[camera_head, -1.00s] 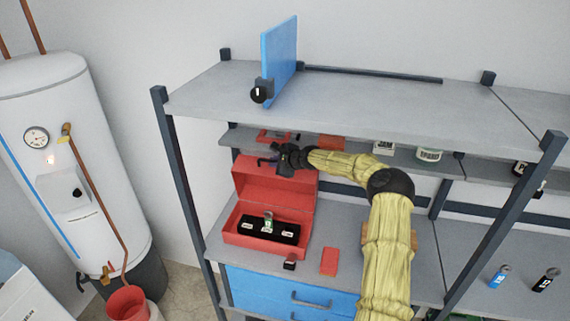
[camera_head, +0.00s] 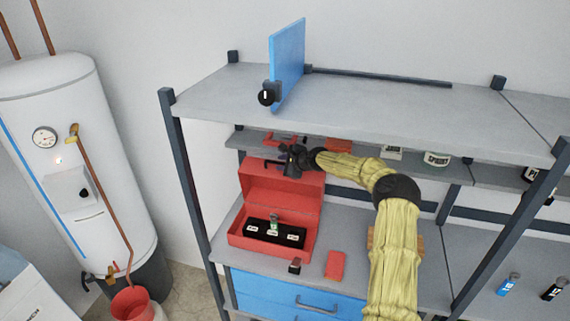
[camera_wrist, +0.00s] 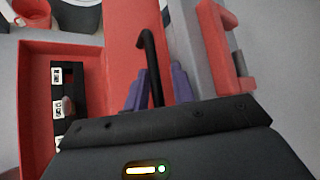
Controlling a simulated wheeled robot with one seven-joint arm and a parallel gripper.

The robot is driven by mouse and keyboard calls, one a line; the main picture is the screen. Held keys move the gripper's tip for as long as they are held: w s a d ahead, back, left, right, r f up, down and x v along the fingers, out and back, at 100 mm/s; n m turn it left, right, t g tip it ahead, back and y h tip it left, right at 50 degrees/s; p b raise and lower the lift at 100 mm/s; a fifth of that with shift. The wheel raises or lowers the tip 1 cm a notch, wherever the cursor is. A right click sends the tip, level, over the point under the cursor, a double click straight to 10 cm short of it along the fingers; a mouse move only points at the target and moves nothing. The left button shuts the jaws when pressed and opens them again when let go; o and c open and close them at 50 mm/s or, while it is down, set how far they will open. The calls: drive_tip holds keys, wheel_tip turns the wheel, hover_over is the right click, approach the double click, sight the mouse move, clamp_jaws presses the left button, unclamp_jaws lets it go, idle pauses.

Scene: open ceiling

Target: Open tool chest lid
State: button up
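A black handle (camera_wrist: 150,60) stands out from the lid in the wrist view. My gripper (camera_head: 287,160) is at the top of the lid. In the wrist view, its purple fingertips (camera_wrist: 160,88) stand apart with the black handle between them; a gap shows at the right finger. Whether the left finger touches the handle is hard to tell.
A black tray (camera_head: 258,227) with small labelled items lies inside the chest. A red box (camera_head: 335,265) and a small dark item (camera_head: 295,266) lie in front. The upper shelf (camera_head: 370,105) overhangs my arm. A blue panel (camera_head: 288,62) stands on it.

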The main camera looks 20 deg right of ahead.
drive_tip(key=shift+s+f, duration=0.15)
drive_tip(key=b+v, duration=0.6)
drive_tip(key=v, duration=1.1)
drive_tip(key=shift+r, duration=0.25)
